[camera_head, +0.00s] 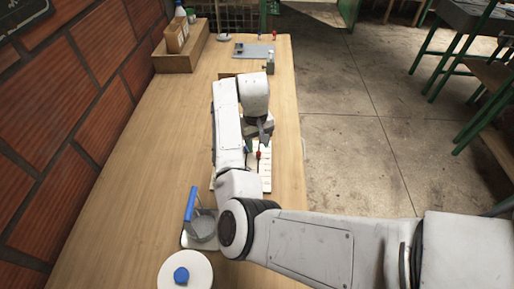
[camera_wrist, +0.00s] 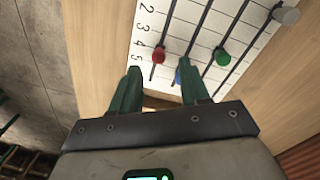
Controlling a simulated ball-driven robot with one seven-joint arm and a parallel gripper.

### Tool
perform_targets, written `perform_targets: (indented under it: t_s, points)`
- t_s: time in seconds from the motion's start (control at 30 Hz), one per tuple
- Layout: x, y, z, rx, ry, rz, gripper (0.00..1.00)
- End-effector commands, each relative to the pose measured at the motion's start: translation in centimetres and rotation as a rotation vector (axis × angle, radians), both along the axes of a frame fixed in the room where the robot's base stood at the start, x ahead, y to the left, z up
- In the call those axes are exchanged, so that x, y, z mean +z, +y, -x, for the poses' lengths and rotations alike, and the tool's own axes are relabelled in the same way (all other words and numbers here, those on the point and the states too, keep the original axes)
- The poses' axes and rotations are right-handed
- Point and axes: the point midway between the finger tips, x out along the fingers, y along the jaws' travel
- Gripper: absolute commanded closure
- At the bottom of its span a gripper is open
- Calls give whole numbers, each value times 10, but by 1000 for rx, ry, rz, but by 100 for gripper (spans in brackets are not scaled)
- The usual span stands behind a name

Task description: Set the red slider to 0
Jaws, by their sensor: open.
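A white slider board (camera_head: 265,178) lies on the wooden table, partly hidden by my arm in the head view. In the wrist view the board (camera_wrist: 172,15) shows numbers 2 to 5 along its left edge and dark slots. The red slider (camera_wrist: 158,54) sits in the leftmost visible slot, around the 4 and 5 marks; the 0 end is out of the wrist view. It also shows as a small red spot in the head view (camera_head: 258,154). My gripper (camera_wrist: 160,68) is open, its green fingers either side of the red slider's line, with the knob just beyond the tips.
A blue slider (camera_wrist: 179,77) is partly hidden by the right finger. A green slider (camera_wrist: 222,57) and a grey one (camera_wrist: 287,15) are further right. A blue-handled container (camera_head: 201,228) and a white round lid (camera_head: 184,272) stand near.

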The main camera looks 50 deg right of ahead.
Motion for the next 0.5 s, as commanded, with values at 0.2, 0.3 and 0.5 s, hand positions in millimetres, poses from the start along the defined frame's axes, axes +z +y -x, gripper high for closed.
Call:
perform_targets:
  t_s: [0.2,0.3,0.5]
  points:
    - [-29,-1,1,1,2,-1,55]
    - [-35,-1,1,0,1,0,55]
    - [-38,-2,1,0,0,0,55]
